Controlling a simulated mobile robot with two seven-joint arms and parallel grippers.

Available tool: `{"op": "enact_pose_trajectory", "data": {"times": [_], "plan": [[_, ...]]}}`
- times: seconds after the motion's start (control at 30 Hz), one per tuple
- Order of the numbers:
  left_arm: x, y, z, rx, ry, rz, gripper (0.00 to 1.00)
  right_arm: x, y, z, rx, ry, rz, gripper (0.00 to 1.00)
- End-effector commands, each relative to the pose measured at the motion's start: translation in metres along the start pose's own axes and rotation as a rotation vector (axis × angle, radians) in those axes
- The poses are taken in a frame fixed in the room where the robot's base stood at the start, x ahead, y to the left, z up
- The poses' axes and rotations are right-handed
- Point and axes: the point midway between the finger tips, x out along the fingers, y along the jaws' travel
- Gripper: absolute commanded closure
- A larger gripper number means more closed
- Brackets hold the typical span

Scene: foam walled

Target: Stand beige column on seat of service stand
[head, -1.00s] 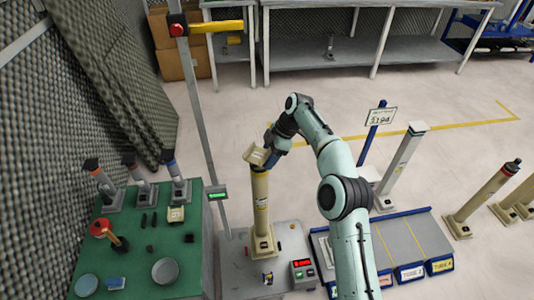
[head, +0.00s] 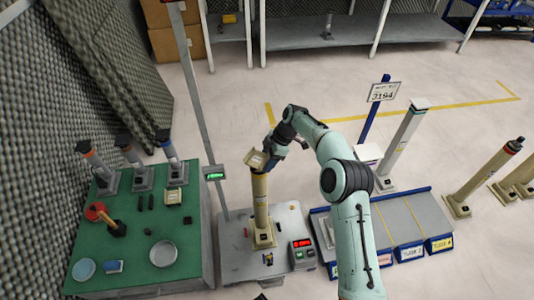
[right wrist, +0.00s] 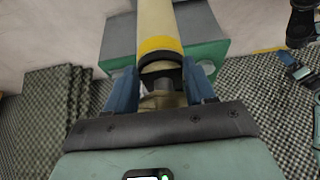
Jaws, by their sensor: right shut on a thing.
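The beige column (head: 261,205) is upright over the grey top of the service stand (head: 233,262). Its wide foot appears at or just above that top; I cannot tell if it touches. My right gripper (head: 270,155) is at the column's upper end. In the right wrist view its blue fingers (right wrist: 162,90) are shut around the column near a black ring and a yellow band (right wrist: 160,45). The seat under the foot is hidden. My left gripper is not in view.
A green table (head: 140,238) with dishes, a red-topped tool and short grey posts is at the left. A control box (head: 302,253) sits on the stand's right side. A grey rack (head: 400,225) and a pale column (head: 402,145) are further right. A thin pole (head: 195,90) rises behind.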

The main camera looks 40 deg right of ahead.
Motion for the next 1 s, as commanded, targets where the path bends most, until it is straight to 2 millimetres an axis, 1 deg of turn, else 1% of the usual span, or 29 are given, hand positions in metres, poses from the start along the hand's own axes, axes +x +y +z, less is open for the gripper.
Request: {"op": "enact_pose_trajectory", "data": {"times": [0.03,0.4,0.43,0.47,0.5,0.83,0.93,1.0], "plan": [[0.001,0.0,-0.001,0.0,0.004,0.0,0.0,-0.001,0.002,-0.002,-0.003,0.006,0.009,1.0],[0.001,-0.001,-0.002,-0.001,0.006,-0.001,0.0,0.002,0.002,-0.001,-0.003,0.006,0.009,1.0],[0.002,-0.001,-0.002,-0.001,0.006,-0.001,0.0,0.005,0.001,0.002,-0.001,0.001,0.003,0.42],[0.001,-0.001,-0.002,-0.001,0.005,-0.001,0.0,0.004,0.001,0.002,-0.001,0.001,0.003,0.33],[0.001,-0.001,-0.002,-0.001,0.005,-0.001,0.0,0.004,0.001,0.002,-0.002,0.001,0.003,0.19],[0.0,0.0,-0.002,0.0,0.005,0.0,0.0,0.003,0.0,0.001,-0.001,0.001,0.003,0.19],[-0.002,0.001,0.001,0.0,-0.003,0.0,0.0,-0.007,0.001,0.001,-0.001,0.001,0.004,0.19],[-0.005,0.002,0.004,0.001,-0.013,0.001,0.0,-0.018,0.001,0.001,-0.001,0.001,0.006,0.19]]}}
